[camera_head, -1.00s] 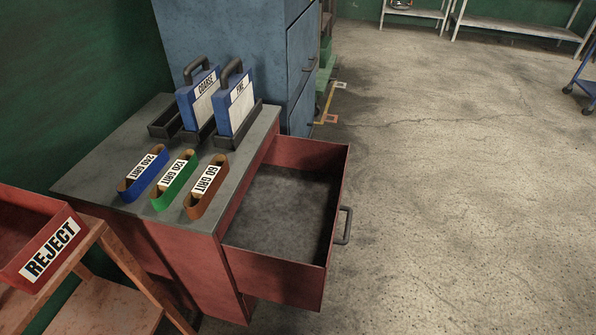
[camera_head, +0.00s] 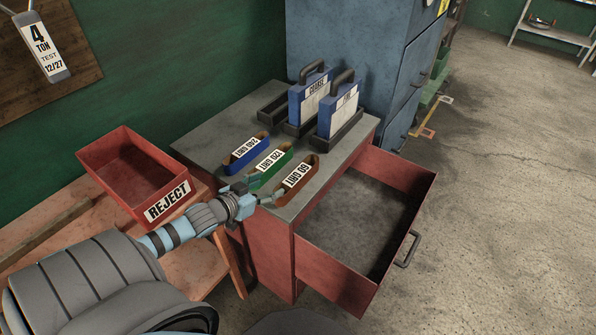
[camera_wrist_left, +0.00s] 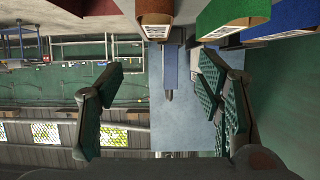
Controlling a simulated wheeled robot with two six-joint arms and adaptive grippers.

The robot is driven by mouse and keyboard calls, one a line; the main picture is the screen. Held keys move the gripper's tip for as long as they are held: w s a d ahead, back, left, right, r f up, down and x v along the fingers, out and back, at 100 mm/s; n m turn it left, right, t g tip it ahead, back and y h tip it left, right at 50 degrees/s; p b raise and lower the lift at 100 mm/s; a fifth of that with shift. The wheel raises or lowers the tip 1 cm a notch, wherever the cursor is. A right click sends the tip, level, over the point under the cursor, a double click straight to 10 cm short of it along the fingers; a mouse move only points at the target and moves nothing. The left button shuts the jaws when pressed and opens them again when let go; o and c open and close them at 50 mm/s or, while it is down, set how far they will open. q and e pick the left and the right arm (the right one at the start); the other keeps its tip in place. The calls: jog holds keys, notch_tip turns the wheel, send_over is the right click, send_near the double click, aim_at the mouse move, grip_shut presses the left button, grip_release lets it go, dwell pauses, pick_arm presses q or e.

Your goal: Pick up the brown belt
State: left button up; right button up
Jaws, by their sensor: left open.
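The brown belt (camera_head: 301,184), labelled 60 GRIT, stands on the grey top of the cabinet, at the right end of a row of three belts. In the left wrist view the brown belt (camera_wrist_left: 155,14) shows at the top, ahead of the space between the fingers. My left gripper (camera_head: 266,197) is at the cabinet's front edge, close to the near ends of the green and brown belts. In the left wrist view its two fingers (camera_wrist_left: 160,98) are spread with nothing between them. Whether a finger touches a belt cannot be told. My right gripper is out of view.
The green belt (camera_head: 268,170) and blue belt (camera_head: 244,156) stand left of the brown one. Two blue blocks (camera_head: 325,105) in dark holders stand behind. A red drawer (camera_head: 345,275) is open and empty at right. A red REJECT bin (camera_head: 125,165) sits at left.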

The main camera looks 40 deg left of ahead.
pick_arm(q)
jog(key=b, duration=0.7)
send_near(296, 175)
jog(key=shift+w+a+f, duration=0.15)
jog(key=shift+w+f, duration=0.35)
jog(key=shift+f, duration=0.05)
jog(key=b+x, duration=0.1)
jog(key=x, duration=0.1)
jog(key=b+x, duration=0.1)
jog(key=x, duration=0.2)
jog(key=b+x, duration=0.1)
jog(key=x, duration=0.1)
jog(key=shift+w+d+b, duration=0.3)
jog(key=shift+b, duration=0.05)
jog(key=shift+w, duration=0.25)
jog(key=shift+r, duration=0.1)
jog(key=shift+c, duration=0.6)
jog(key=c, duration=1.2)
